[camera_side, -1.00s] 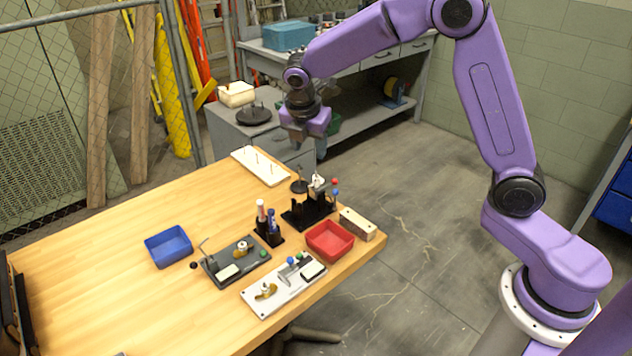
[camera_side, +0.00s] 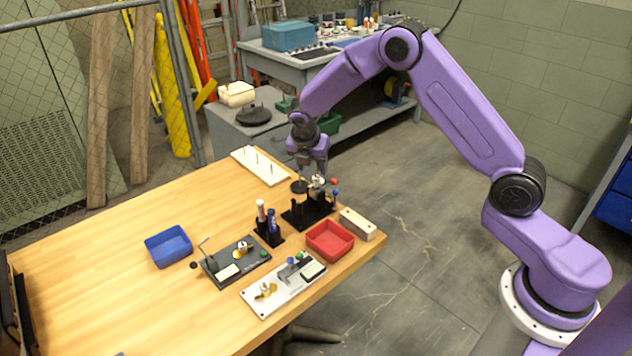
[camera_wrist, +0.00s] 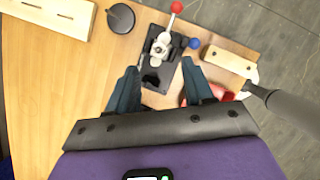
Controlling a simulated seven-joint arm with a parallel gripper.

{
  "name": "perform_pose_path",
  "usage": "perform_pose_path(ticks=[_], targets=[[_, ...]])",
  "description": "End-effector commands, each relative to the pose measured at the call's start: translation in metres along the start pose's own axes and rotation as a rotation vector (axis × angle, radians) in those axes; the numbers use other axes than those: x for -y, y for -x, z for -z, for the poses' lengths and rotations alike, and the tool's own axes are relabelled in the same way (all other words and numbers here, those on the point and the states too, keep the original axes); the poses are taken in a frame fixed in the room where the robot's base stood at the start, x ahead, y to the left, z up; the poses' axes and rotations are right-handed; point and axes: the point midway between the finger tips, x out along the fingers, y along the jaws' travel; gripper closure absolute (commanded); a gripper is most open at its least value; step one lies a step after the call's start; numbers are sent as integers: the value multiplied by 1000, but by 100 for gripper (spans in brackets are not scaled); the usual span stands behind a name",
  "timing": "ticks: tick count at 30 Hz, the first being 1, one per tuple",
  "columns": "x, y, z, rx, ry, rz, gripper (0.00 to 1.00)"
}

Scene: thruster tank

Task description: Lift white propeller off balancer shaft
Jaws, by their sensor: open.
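The white propeller (camera_side: 318,184) sits on the black balancer stand (camera_side: 303,216) near the table's far right edge. In the wrist view the white propeller (camera_wrist: 160,46) is seen from above, over the dark balancer base (camera_wrist: 155,92). A red ball and a blue ball show beside it. The shaft itself is too small to make out clearly. My gripper (camera_side: 312,172) is above and close to the balancer, pointing down. In the wrist view its two fingers (camera_wrist: 160,90) are apart with nothing held between them, and the propeller shows beyond their tips.
A round dark stand (camera_side: 299,187) and a white pegboard (camera_side: 262,167) lie behind the balancer. A wooden block (camera_side: 357,224), red bin (camera_side: 330,241) and marker holder (camera_side: 269,232) are close by. A blue bin (camera_side: 169,246) stands left; the table's left part is clear.

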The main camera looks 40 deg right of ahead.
Motion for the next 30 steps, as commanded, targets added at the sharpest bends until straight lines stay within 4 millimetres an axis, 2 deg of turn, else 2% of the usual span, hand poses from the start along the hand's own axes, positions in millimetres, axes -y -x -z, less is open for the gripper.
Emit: perform_pose_path(ticks=[8, 18, 26, 27, 29, 30], targets=[[0, -19, -1, -1, -2, 1, 48], [0, -60, -2, -1, 0, 1, 48], [0, -63, -2, 0, -1, -1, 48], [0, -63, -2, 0, -1, -1, 52], [0, -63, -2, 0, -1, -1, 71], [0, -63, -2, 0, -1, -1, 84]])
